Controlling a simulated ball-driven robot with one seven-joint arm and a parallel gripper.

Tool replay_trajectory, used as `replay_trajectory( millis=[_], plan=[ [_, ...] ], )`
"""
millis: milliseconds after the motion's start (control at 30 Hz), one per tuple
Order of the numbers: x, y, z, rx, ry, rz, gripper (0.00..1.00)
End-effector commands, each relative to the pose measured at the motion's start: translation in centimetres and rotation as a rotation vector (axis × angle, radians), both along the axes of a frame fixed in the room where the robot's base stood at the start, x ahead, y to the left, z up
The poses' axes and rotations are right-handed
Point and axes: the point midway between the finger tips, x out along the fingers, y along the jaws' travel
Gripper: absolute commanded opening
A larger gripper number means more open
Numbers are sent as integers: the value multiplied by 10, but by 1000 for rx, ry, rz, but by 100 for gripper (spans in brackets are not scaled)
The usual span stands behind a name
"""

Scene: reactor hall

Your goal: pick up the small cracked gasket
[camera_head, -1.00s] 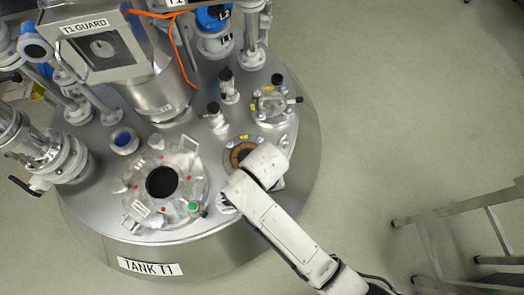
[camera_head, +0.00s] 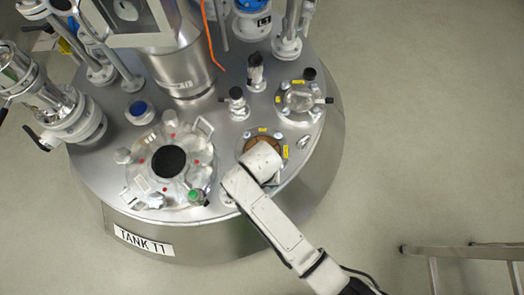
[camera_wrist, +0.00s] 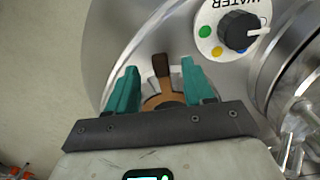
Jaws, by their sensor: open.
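A brown ring-shaped gasket (camera_head: 263,143) shows on a small flange at the tank top's front right, largely covered by my white wrist. In the wrist view the orange-brown ring (camera_wrist: 163,101) with a dark brown tab (camera_wrist: 161,66) lies between the two teal fingers of my gripper (camera_wrist: 159,72). The fingers stand apart, one on each side of the tab, with a gap on both sides. Part of the ring is hidden behind the gripper's dark front bar. I cannot see a crack, nor tell the height of the fingertips above it.
A larger round port (camera_head: 205,180) with clamps and a green knob stands to the left. A small glass-covered port (camera_head: 300,97) and black-knobbed valves (camera_head: 238,108) stand behind. A WATER dial (camera_wrist: 236,32) is close by the right finger. A metal step frame (camera_head: 460,250) stands lower right.

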Motion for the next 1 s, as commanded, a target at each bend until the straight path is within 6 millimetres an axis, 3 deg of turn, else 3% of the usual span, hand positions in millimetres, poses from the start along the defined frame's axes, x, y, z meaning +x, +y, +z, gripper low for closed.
replay_trajectory(
  millis=[33,167,467,1000],
  plan=[
    [-1,-1,-11,-2,2,0,52],
    [-1,-1,-24,-1,1,0,52],
    [-1,0,-26,0,0,0,52],
    [-1,-1,-26,0,0,1,0]
  ],
)
